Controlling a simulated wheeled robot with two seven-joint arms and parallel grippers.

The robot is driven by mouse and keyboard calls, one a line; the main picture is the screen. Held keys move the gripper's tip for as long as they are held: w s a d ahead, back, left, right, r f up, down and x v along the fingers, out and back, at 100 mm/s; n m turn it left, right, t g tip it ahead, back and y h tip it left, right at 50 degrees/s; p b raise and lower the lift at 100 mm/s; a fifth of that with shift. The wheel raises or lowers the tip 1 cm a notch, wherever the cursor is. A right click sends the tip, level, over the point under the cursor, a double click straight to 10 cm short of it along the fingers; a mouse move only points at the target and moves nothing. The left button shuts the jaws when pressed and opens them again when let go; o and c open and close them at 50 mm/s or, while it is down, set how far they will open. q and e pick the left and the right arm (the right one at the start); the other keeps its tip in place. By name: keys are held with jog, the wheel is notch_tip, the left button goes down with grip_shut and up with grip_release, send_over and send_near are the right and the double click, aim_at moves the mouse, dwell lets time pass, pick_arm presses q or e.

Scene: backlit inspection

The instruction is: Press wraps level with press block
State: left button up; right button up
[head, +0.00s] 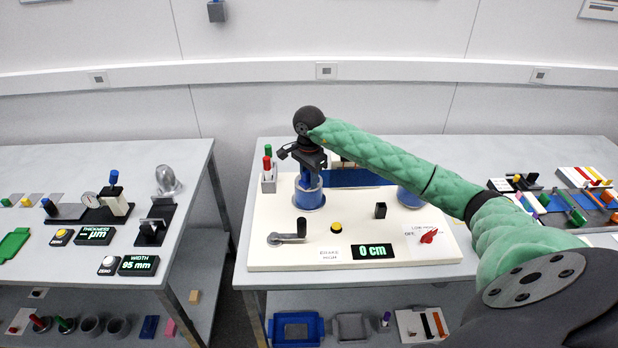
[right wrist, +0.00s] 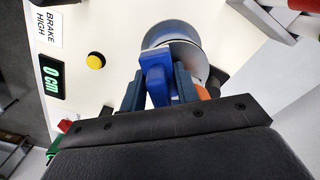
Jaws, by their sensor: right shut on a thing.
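My right gripper (head: 311,166) is above the left spool on the white winder board. In the right wrist view, its fingers (right wrist: 157,88) are shut on the handle of a blue press block (right wrist: 155,60). The block lies over a grey round flange (right wrist: 178,32). Whether it touches the wraps cannot be told. In the head view, blue wraps (head: 309,197) show on the left spool below the gripper, and a blue web (head: 352,179) runs right towards another blue roll (head: 410,198), partly hidden by my arm. My left gripper is not in view.
The board carries a crank (head: 290,238), a yellow button (head: 336,228), a small black block (head: 380,211), a "0 cm" display (head: 376,251) and a red switch (head: 428,236). A pen holder (head: 268,182) stands at its left. Another bench with gauges is left, across a gap.

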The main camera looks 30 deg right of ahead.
dwell(0.3)
jog(key=shift+r+p, duration=0.45)
jog(key=shift+r, duration=3)
